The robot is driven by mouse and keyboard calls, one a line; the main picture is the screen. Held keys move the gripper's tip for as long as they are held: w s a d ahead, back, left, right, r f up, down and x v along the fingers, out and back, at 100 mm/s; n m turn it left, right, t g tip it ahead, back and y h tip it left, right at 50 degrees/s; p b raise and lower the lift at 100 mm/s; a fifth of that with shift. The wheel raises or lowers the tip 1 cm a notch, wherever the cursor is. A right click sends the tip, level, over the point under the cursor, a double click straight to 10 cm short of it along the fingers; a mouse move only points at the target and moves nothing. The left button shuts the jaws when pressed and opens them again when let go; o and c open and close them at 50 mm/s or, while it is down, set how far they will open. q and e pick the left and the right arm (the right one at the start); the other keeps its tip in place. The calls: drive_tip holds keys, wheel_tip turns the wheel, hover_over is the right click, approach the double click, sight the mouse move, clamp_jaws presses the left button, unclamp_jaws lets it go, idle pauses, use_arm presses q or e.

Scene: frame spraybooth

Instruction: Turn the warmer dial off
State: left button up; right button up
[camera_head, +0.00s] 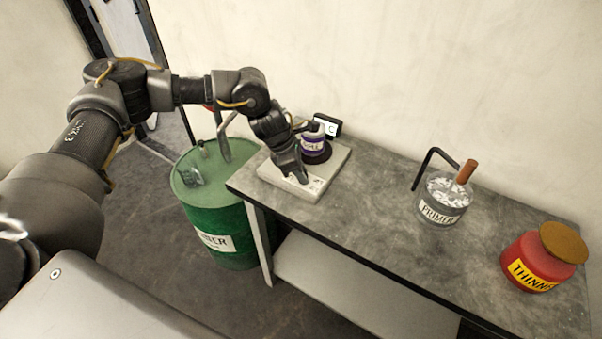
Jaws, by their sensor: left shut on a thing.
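The warmer (338,163) is a pale, flat, square unit at the left end of the grey bench. A small purple-labelled pot (315,143) stands on its dark round plate. My left gripper (300,179) points down at the warmer's front edge, where there are small markings. It is shut at the spot where the dial would sit; the dial itself is hidden behind the fingers. My right gripper is not in view.
A green drum (226,225) stands left of the bench (385,225). A PRIMER jar (441,203) with a brown handle and a black bent rod stands mid-bench. A red THINNER jar (541,262) stands at the right.

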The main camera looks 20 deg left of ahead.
use_arm(q)
drive_tip(key=n, duration=0.2)
drive_tip(key=shift+s+n+t+y, duration=0.1)
drive_tip(key=shift+n+t+y, duration=0.2)
drive_tip(key=shift+t, duration=0.1)
drive_tip(key=shift+d+n+t+y, duration=0.1)
drive_tip(key=shift+n+t+y, duration=0.3)
drive_tip(key=shift+n, duration=1.2)
drive_tip(key=o, duration=1)
drive_tip(key=b+v, duration=0.1)
drive_tip(key=v, duration=0.9)
drive_tip(key=shift+s+r, duration=0.2)
drive_tip(key=shift+r, duration=0.2)
